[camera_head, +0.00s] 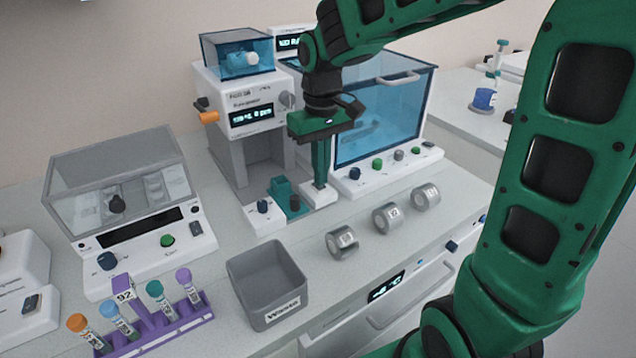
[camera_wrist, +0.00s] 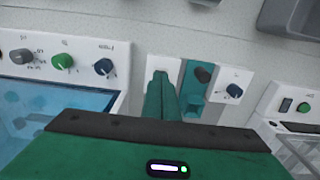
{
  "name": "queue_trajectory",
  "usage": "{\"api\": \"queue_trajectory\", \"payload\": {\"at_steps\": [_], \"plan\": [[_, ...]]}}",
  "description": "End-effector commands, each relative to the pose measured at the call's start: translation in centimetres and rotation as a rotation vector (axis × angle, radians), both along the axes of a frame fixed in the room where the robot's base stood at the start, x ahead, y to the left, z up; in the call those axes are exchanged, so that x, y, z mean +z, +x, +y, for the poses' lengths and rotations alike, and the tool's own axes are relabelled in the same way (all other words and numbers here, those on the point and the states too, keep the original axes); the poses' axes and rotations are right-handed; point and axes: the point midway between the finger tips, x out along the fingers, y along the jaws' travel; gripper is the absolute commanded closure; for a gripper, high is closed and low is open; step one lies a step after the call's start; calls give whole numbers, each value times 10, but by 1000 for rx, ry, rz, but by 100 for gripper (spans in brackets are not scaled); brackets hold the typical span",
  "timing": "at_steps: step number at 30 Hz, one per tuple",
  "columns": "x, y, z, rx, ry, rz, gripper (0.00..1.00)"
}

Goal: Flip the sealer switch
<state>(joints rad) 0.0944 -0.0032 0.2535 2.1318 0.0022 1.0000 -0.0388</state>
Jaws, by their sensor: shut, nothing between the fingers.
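A tall white device (camera_head: 240,100) with an orange handle, a small lit display and a blue-lidded top stands at the back; its small lettering is not clearly readable. In front of its base are a teal block (camera_head: 282,190), a white block with a blue knob (camera_head: 264,222) and another white block (camera_head: 320,197). My gripper (camera_head: 320,184) is shut and empty, pointing down at that right white block. In the wrist view, my gripper's fingertips (camera_wrist: 160,76) overlap the same white block (camera_wrist: 164,64). Any switch there is hidden behind the fingers. Contact cannot be told.
A blue-windowed cabinet (camera_head: 385,110) with knobs stands right behind my gripper. Several grey rolls (camera_head: 342,243) lie at the front right. A grey waste bin (camera_head: 266,285), a purple tube rack (camera_head: 160,332) and a clear-lidded machine (camera_head: 125,195) are to the left.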

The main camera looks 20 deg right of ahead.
Motion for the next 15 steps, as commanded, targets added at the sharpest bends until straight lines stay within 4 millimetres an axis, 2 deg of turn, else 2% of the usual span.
{"api": "queue_trajectory", "payload": {"at_steps": [15], "plan": [[-7, 0, 0, 0, 0, 1, 100]]}}
